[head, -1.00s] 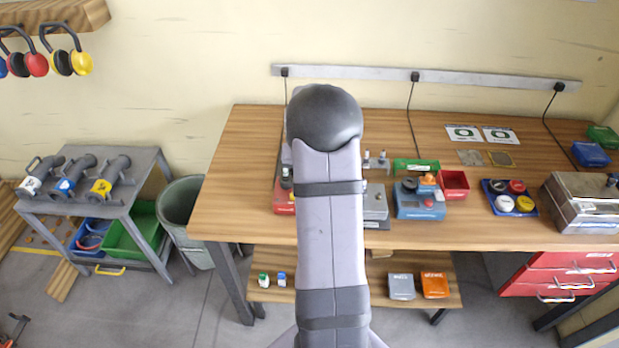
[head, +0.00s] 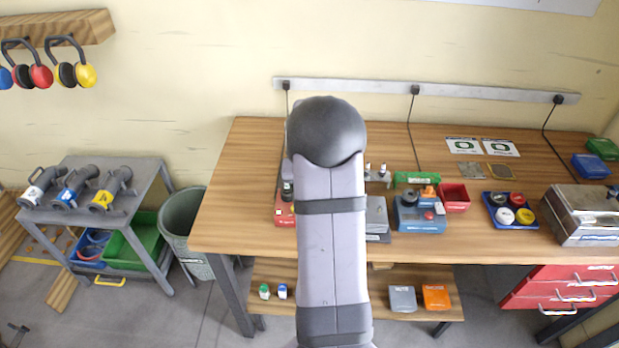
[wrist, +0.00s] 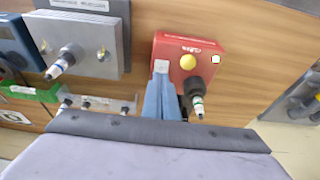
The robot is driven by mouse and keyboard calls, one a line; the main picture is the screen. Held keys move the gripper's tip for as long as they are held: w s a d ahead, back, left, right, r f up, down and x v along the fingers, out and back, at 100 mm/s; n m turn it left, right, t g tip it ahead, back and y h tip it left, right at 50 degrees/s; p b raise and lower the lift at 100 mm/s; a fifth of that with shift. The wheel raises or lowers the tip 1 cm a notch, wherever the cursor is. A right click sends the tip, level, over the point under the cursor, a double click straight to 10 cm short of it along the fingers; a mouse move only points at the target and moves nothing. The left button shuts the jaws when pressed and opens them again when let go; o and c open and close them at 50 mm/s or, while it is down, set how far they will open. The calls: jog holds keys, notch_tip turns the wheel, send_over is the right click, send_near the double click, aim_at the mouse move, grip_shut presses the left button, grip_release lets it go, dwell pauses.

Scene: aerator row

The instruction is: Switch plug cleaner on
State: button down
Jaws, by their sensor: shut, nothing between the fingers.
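In the head view, part of the red box (head: 284,211) shows left of my arm; the rest is hidden. My gripper (wrist: 161,68) is shut and empty. Its pale fingertips overlap the box's near left edge in the wrist view, left of and below the yellow button. Contact cannot be told. My arm hides the gripper in the head view.
A grey plate device (wrist: 82,45) with a spark plug stands beside the red box. The right and left bench areas have bare wood.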

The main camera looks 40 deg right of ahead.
jog(key=b+v, duration=0.1)
jog(key=v, duration=1.2)
jog(key=shift+s+a+f, duration=0.15)
jog(key=shift+s+a, duration=0.15)
jog(key=s+a+f+n+g+y, duration=0.2)
jog(key=s+a+f+n, duration=0.1)
jog(key=s+a+f, duration=0.8)
jog(key=s+a+r+n, duration=0.15)
jog(key=a+n, duration=0.45)
jog(key=a, duration=1)
notch_tip(320, 180, down, 13)
jog(key=b, duration=1.3)
jog(key=shift+f, duration=0.15)
jog(key=shift+s+d+b, duration=0.1)
jog(key=shift+b, duration=0.2)
